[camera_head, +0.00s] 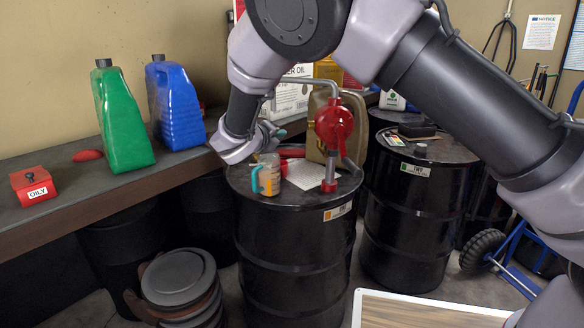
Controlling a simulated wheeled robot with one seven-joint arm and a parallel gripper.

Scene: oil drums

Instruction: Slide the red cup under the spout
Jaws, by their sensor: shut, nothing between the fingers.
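A hand-cranked red drum pump (334,124) stands on the near black drum (295,240). Its grey spout pipe (310,82) bends to the left, and its outlet end is hidden by my arm. A clear jug with a teal handle (267,175) stands upright on the drum top, left of the pump. A red object (292,152) shows behind the jug, partly hidden; I cannot tell whether it is the red cup. My gripper (272,138) is shut and empty, pointing down just above and behind the jug. I cannot tell whether it touches anything.
A paper sheet (308,175) lies at the pump's base, with a tan canister (350,112) behind it. A bench (110,195) at the left holds green (122,115) and blue jugs (175,105). A second drum (415,215) stands at the right.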

